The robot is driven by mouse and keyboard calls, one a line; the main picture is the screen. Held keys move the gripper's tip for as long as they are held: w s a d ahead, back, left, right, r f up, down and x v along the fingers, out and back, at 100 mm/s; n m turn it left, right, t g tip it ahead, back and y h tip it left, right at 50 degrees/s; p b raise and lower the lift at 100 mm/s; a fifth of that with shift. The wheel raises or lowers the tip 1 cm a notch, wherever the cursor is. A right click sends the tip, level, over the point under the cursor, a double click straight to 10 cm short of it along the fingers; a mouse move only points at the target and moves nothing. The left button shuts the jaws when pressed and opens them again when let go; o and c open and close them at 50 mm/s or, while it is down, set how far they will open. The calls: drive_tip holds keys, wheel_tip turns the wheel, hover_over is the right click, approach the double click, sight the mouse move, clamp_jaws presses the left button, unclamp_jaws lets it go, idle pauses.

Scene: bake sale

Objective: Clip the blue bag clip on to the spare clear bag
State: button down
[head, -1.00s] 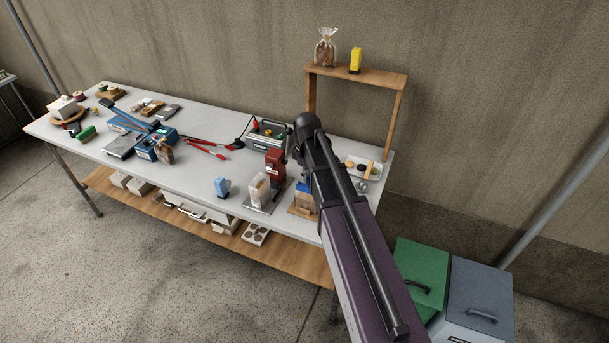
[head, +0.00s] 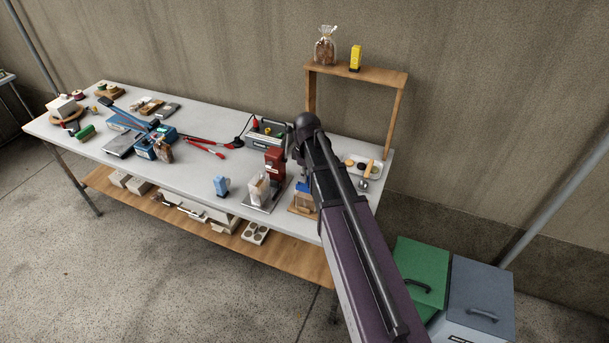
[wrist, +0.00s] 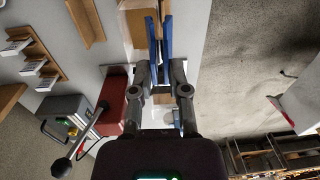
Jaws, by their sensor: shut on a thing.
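The blue bag clip shows in the wrist view as two long parallel blue bars (wrist: 168,40), between the fingers of my gripper (wrist: 161,78). My gripper is shut on the clip. In the head view a blue part of the clip (head: 302,186) shows just left of my arm, above a clear bag with tan contents (head: 303,202) on a small wooden board. My arm hides part of both. I cannot tell whether the clip touches the bag. Another clear bag (head: 259,187) stands on a metal plate to the left.
A red device (head: 274,163) stands close behind the bags, and a light blue item (head: 221,186) is to the left. A white tray (head: 352,162) lies right of my arm. A wooden shelf (head: 385,76) rises at the back.

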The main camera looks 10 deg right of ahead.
drive_tip(key=shift+f+b, duration=0.75)
drive_tip(key=shift+f, duration=0.05)
idle(0.6)
drive_tip(key=c, duration=1)
unclamp_jaws()
drive_tip(key=shift+c, duration=0.2)
drive_tip(key=shift+o, duration=0.2)
drive_tip(key=o, duration=0.4)
idle(0.6)
drive_tip(key=o, duration=0.5)
drive_tip(key=shift+o, duration=0.2)
drive_tip(key=shift+r, duration=0.15)
